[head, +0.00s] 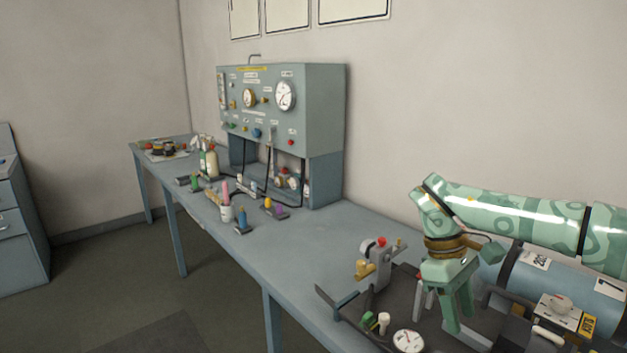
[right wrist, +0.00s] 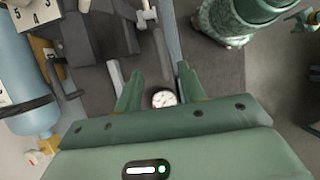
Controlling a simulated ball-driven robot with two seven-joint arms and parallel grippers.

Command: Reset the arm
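My right gripper (head: 460,318) points down above the dark equipment tray (head: 345,303) at the near right end of the bench. Its green fingers stand apart in the right wrist view (right wrist: 157,88), with nothing held between them. A small white gauge (head: 408,341) lies below; it also shows between the fingers in the right wrist view (right wrist: 163,98). My patterned right arm (head: 510,205) comes in from the right, above a blue cylinder (head: 597,300). My left gripper is in neither view.
The blue-grey bench (head: 290,245) runs back left along the wall. A tall gauge panel (head: 318,105) stands on it, with bottles and small coloured fittings before it. A grey metal fitting with a red knob (head: 381,242) stands close left of my gripper. Floor (head: 130,300) is clear at left.

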